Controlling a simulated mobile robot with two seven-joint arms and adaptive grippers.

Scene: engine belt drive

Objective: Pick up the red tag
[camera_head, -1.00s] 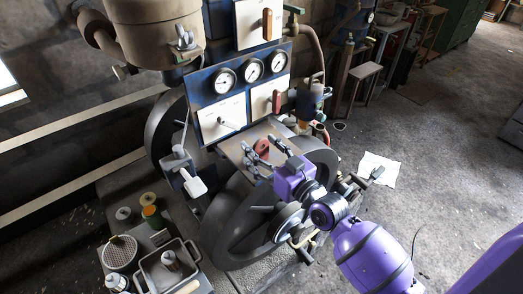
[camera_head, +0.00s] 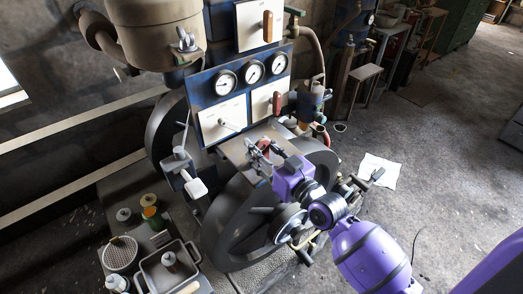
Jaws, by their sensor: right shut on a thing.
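The red tag (camera_head: 264,145) is at the small metal shelf (camera_head: 236,152) below the gauge panel, and only part of it shows. My right gripper (camera_head: 261,152), on the purple arm, reaches in from the lower right. Its dark fingers are closed around the red tag and cover much of it. I cannot tell whether the tag touches the shelf. My left gripper is not in view.
A blue panel with three gauges (camera_head: 253,72) stands behind the shelf. Large dark flywheels (camera_head: 232,245) flank the engine. A grey tray (camera_head: 150,281) and several cans stand at the lower left. A white paper (camera_head: 379,170) lies on open floor at the right.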

